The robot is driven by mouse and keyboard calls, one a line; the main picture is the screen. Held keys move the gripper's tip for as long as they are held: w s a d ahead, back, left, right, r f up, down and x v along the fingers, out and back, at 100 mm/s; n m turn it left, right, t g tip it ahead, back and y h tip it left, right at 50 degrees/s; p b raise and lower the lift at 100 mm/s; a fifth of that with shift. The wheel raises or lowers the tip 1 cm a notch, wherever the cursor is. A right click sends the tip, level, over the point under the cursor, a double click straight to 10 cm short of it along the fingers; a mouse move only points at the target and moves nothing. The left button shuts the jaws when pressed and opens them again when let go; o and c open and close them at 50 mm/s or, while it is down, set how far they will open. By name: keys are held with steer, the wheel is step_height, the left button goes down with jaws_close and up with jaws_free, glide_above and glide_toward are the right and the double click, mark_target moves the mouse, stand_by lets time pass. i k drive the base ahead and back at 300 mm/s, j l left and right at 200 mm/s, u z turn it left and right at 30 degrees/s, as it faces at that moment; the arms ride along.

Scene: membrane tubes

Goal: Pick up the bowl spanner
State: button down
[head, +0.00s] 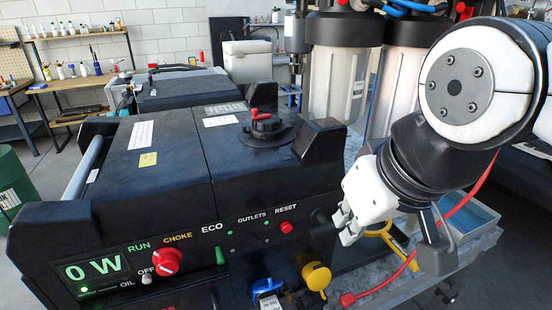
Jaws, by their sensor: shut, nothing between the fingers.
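A yellow piece (400,251), likely the bowl spanner, lies on the grey bench top just right of and behind my gripper. Only part of it shows; my gripper and wrist cover the rest, so its full shape is unclear. My gripper (346,229) comes down from the upper right, its white fingers pointing down and left. It is shut and empty. The fingertips are close to the yellow piece in the picture, but I cannot tell whether they touch it.
The black generator (160,190) fills the left and middle. A red cable (390,281) with a red plug crosses the grey bench (455,252) in front. Filter housings (333,85) hang behind my arm.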

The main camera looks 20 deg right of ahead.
mark_target(384, 233)
steer(key=z, duration=0.8)
